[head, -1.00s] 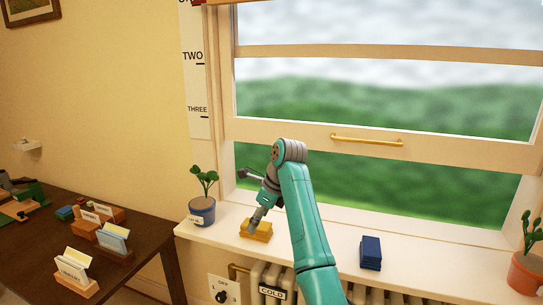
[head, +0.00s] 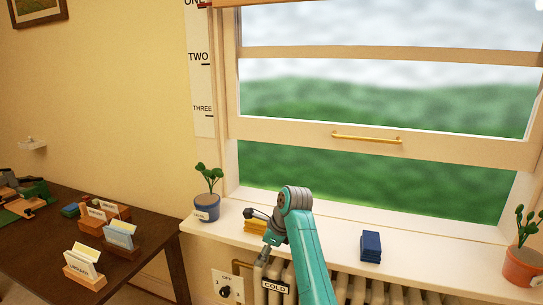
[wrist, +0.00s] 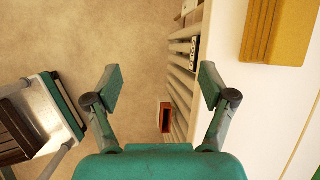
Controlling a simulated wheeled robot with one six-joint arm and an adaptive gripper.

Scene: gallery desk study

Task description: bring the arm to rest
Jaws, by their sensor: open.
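My gripper (wrist: 157,90) is open and empty in the wrist view, its two fingers spread apart over the floor beside the radiator. In the head view my teal arm reaches toward the sill, and the gripper end is low in front of the sill edge, mostly hidden by my arm. A yellow block (head: 255,226) lies on the window sill behind my gripper, partly covered by the arm. It also shows in the wrist view (wrist: 278,30), at the upper right, apart from the fingers.
The window sill (head: 330,238) holds a blue-potted plant (head: 206,207), a dark blue stack (head: 371,246) and a terracotta-potted plant (head: 522,266). A radiator (wrist: 182,85) stands below. The dark desk (head: 145,245) at left holds several card holders. Bare floor (wrist: 130,30) shows beside the radiator.

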